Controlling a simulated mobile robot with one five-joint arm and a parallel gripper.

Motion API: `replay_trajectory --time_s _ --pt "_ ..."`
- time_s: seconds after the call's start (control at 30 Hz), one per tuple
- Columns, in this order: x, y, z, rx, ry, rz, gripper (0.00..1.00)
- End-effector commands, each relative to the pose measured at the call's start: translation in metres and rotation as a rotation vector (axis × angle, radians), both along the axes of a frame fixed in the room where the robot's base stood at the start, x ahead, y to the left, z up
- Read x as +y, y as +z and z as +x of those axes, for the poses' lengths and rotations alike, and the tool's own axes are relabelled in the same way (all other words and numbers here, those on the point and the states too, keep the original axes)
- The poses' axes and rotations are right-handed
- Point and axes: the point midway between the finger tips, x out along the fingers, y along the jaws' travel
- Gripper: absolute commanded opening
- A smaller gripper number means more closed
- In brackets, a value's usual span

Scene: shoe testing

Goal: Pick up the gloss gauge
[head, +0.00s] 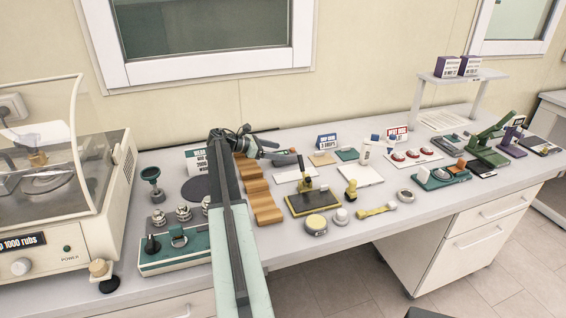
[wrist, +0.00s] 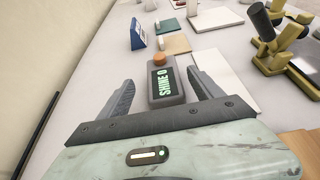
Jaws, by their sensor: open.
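The gloss gauge, a small dark grey box with an orange knob and a green display reading "SHINE 0", shows in the wrist view (wrist: 165,82). It lies on the bench between the two grey fingers of my gripper (wrist: 159,77). The fingers are open, one on each side of it, with a gap visible on both sides. In the head view my gripper (head: 285,158) is over the bench behind the brown wavy stand; I cannot clearly make out the gauge there.
A white plate (wrist: 228,72) lies just right of the gauge, and a tan square (wrist: 176,43) lies beyond it. A blue sign (head: 327,141) stands farther back. The brown wavy stand (head: 259,196) and a black-and-yellow fixture (head: 312,202) are close by. The wall runs behind.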

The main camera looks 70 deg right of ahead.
Motion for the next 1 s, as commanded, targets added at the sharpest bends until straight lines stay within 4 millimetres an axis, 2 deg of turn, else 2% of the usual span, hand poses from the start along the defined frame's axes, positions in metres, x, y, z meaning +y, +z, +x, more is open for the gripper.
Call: replay_trajectory --time_s 0.07,0.27,0.53,0.77,0.87,1.0 --pt "-0.005 -0.006 -0.007 0.0 0.0 0.0 0.75" --pt "-0.01 -0.008 -0.012 0.0 0.002 0.0 0.75" --pt "-0.031 -0.025 -0.046 0.0 0.001 0.0 0.75" --pt "-0.035 -0.024 -0.049 0.0 0.004 0.0 0.75" --pt "-0.034 -0.024 -0.049 0.0 0.004 0.0 0.53" --pt "-0.034 -0.024 -0.048 0.0 0.004 0.0 0.14"
